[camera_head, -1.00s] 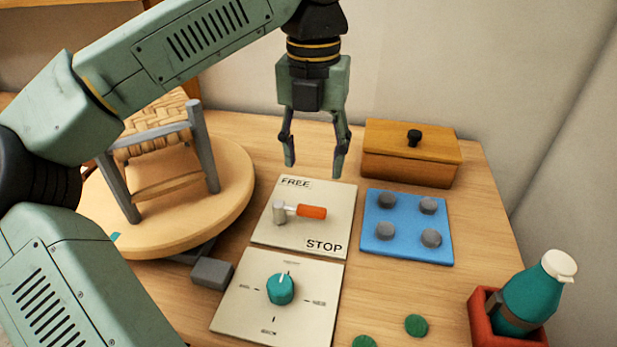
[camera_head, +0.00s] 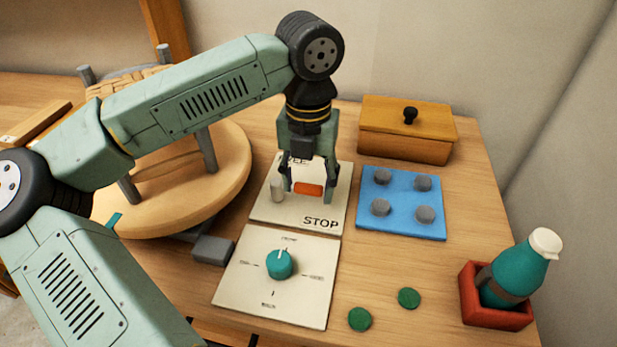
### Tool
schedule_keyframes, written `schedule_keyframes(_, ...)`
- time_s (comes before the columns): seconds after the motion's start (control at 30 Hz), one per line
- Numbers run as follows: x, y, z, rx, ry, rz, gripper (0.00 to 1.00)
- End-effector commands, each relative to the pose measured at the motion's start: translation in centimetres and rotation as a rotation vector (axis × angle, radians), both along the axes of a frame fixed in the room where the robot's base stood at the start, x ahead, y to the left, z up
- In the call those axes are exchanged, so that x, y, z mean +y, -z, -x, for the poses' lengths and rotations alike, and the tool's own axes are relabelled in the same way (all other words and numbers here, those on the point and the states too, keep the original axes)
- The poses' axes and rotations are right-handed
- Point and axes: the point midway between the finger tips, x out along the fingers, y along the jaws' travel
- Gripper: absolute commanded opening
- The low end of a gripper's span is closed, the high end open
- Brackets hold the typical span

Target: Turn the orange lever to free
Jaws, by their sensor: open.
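The orange lever (camera_head: 308,188) is mounted on a cream panel (camera_head: 283,213) with the printed words FREE at its far edge and STOP at its near right. The lever points to the right from its grey pivot post (camera_head: 277,189). My gripper (camera_head: 307,195) is open and low over the panel, with its fingers at either end of the visible orange handle. I cannot tell whether they touch it. The gripper hides part of the word FREE and part of the lever.
A dial panel (camera_head: 245,285) with a teal knob lies nearer. A blue board (camera_head: 403,196) with grey knobs and a wooden box (camera_head: 405,145) are to the right. A stool stands on a round turntable (camera_head: 225,205) at left. A red holder (camera_head: 495,315) carries a teal bottle (camera_head: 520,272).

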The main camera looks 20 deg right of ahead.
Motion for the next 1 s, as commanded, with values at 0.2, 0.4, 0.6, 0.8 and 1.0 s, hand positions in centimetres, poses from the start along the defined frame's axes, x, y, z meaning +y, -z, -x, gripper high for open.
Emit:
schedule_keyframes(0.2,0.0,0.0,0.0,0.0,0.0,0.0,0.48)
schedule_keyframes(0.4,-0.01,-0.02,0.01,0.001,0.0,0.001,0.35)
schedule_keyframes(0.6,-0.01,-0.04,-0.01,0.001,0.0,0.001,0.21)
schedule_keyframes(0.8,-0.01,-0.05,-0.01,0.001,0.0,0.001,0.08)
schedule_keyframes(1.0,-0.01,-0.07,-0.01,0.001,0.0,0.001,0.0)
